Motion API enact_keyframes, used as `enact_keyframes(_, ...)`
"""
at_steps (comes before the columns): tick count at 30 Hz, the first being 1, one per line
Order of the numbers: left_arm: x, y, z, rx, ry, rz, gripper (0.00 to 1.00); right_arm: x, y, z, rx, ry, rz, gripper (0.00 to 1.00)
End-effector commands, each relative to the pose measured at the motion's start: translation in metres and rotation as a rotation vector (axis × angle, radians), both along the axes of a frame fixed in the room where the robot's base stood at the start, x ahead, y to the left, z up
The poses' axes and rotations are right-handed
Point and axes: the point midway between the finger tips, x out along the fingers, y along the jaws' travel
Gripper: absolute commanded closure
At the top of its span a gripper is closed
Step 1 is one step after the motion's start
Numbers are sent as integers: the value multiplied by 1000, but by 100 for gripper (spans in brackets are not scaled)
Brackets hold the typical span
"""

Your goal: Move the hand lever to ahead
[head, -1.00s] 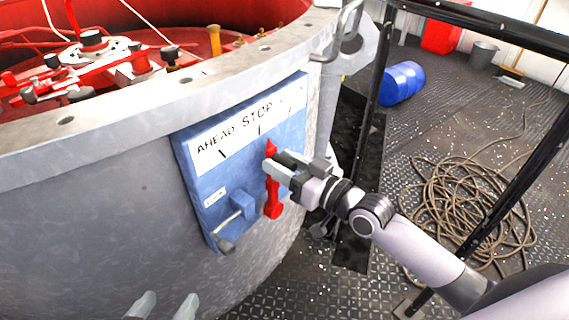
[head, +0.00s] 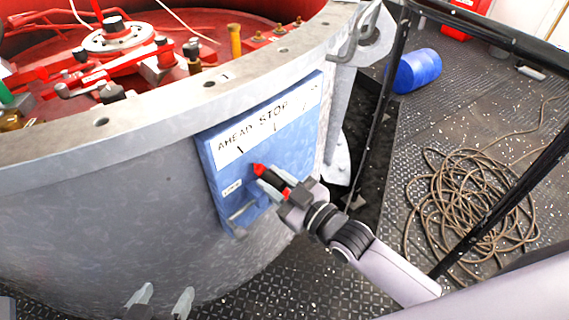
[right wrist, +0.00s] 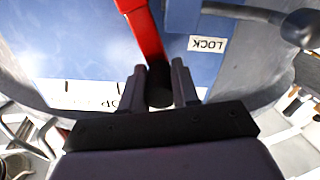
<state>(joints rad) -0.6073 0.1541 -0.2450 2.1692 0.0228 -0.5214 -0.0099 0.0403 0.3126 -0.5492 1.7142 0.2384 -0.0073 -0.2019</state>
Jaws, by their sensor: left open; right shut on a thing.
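The hand lever (head: 259,170) is a red bar with a black grip on a blue panel (head: 295,145). In the right wrist view the black grip (right wrist: 160,94) sits between the fingers, with the red bar (right wrist: 146,35) running up beyond. My left gripper (head: 165,294) is open and empty low in the head view, apart from the panel.
A grey lock handle (head: 241,213) sits low on the panel beside a LOCK label (head: 231,189). The round grey housing (head: 110,190) holds red machinery. A black rail (head: 386,90), a blue drum (head: 414,70) and coiled rope (head: 470,205) are at right.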

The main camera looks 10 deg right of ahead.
Motion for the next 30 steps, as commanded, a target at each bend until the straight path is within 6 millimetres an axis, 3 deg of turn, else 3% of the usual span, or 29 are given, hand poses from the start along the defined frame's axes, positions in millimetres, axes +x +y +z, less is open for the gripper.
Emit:
enact_keyframes(1, 0, 0, 0, -1, 1, 2, 23, -7, 9, -4, 9, 14, 15, 100)
enact_keyframes(10, 0, 1, -1, -2, 2, 2, 23, -7, 9, -6, 6, 12, 15, 100)
enact_keyframes(11, 0, 1, -1, -2, 2, 2, 23, -7, 9, -6, 6, 12, 15, 63)
enact_keyframes(12, 0, 0, -1, -2, 2, 2, 23, -7, 9, -6, 6, 13, 15, 50)
enact_keyframes(13, 0, 0, -1, -2, 2, 2, 23, -7, 9, -5, 5, 12, 14, 46)
enact_keyframes(23, 0, 0, 0, -2, 2, 3, 23, -7, 5, -4, -3, 5, 10, 46)
enact_keyframes(30, -1, 3, 5, -4, 8, 9, 23, -32, -11, -4, -4, 9, 10, 46)
